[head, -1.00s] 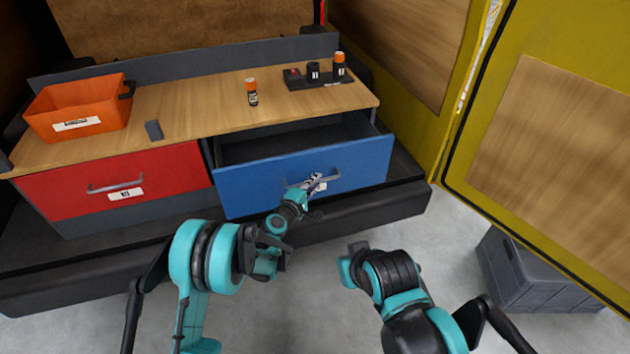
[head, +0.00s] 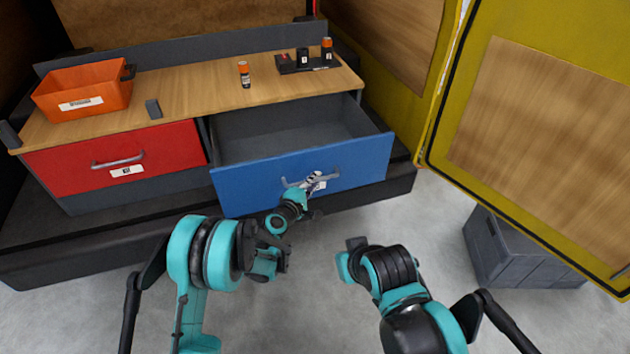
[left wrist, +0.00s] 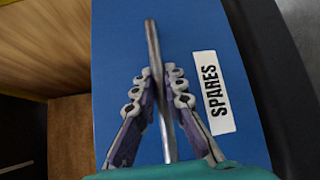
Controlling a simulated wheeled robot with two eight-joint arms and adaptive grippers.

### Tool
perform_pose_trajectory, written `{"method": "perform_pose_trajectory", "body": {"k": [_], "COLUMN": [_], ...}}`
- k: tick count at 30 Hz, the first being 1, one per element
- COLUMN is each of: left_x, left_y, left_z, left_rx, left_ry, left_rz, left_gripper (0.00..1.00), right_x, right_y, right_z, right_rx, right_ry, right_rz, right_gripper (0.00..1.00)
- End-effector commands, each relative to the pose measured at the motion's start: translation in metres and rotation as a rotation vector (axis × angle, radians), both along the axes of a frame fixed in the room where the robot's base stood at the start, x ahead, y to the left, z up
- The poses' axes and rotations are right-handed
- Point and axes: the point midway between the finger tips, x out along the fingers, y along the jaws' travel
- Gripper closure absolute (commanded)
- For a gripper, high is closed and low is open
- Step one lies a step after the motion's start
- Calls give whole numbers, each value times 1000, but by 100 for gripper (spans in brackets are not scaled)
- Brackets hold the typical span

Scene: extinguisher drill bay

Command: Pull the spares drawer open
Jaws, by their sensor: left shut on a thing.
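The blue spares drawer (head: 250,184) is pulled well out of the bench, and its grey inside (head: 290,132) looks empty from here. In the left wrist view its label (left wrist: 213,92) reads SPARES. My left gripper (head: 312,181) is at the drawer front, shut on the grey bar handle (head: 290,184). In the left wrist view the handle (left wrist: 152,45) runs between the two fingers of the gripper (left wrist: 160,95). My right arm reaches into the lower middle of the head view, with its gripper (head: 356,255) apart from the drawer; its jaw state is unclear.
A red drawer (head: 70,160) is closed at left. On the wooden top (head: 195,95) are an orange bin (head: 85,95), a small orange-capped container (head: 244,74) and a dark tray (head: 290,68). A yellow door (head: 450,130) and grey crate (head: 500,245) stand at right. Floor before the drawer is clear.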

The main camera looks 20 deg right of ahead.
Motion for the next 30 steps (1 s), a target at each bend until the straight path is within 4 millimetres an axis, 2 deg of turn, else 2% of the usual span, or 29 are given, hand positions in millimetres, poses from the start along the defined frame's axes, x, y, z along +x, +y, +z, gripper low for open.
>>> {"method": "perform_pose_trajectory", "body": {"k": [6,7,9,20,30], "left_x": [0,0,0,-2,-41], "left_y": [1,1,1,3,40], "left_z": [0,0,0,1,8], "left_rx": [-1,0,0,-1,0], "left_ry": [0,-1,-1,1,1], "left_rz": [2,2,2,1,2], "left_gripper": [100,87,68,68,68], "right_x": [0,0,0,0,0], "right_y": [0,0,0,0,0], "right_z": [0,0,0,0,0], "right_rx": [0,0,0,0,0], "right_ry": [0,0,0,0,0], "right_rz": [0,0,0,0,0], "right_gripper": [100,100,100,100,100]}}
